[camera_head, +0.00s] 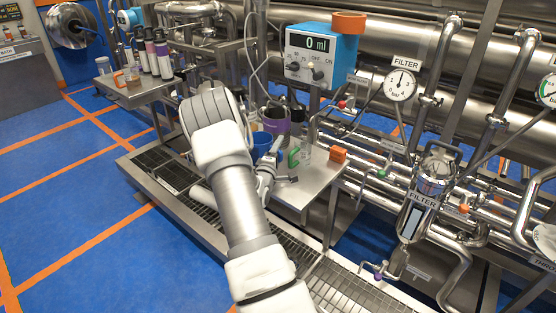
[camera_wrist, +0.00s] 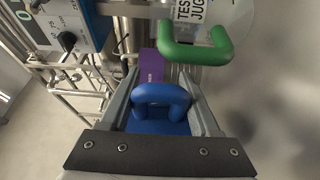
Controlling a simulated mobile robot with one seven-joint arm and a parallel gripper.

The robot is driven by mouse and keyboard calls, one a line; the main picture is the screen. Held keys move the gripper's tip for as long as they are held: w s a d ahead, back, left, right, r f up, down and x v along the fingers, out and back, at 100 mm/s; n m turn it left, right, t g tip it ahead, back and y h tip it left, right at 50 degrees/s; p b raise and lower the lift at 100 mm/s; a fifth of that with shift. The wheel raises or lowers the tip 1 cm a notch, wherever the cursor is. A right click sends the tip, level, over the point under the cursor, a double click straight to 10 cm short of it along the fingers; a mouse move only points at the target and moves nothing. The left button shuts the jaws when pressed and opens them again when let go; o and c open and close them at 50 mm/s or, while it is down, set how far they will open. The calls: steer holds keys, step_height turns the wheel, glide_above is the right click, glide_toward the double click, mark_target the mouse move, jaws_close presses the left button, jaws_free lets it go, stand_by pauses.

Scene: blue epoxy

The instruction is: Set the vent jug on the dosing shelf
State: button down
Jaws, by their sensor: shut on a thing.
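My gripper (camera_wrist: 163,88) is shut on the upright blue handle of a blue jug (camera_wrist: 160,127) in the wrist view. In the head view the blue jug (camera_head: 262,141) is partly hidden behind my arm, with my gripper (camera_head: 268,163) at its front. No name on the blue jug is readable, so I cannot tell whether it is the vent jug. A steel shelf (camera_head: 312,187) lies under the dosing unit (camera_head: 321,52), which reads 0 ml. I cannot tell whether the blue jug touches the shelf.
A clear jug marked TEST JUG, with a green handle (camera_wrist: 197,50), stands close beyond my gripper; its handle (camera_head: 293,157) also shows on the shelf. A purple container (camera_head: 276,124) stands behind. Pipes (camera_head: 385,185) crowd the right.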

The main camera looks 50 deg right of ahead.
steer(key=shift+f+b, duration=0.4)
steer(key=shift+f, duration=1.3)
steer(key=shift+f, duration=0.15)
steer(key=shift+c, duration=0.6)
jaws_free()
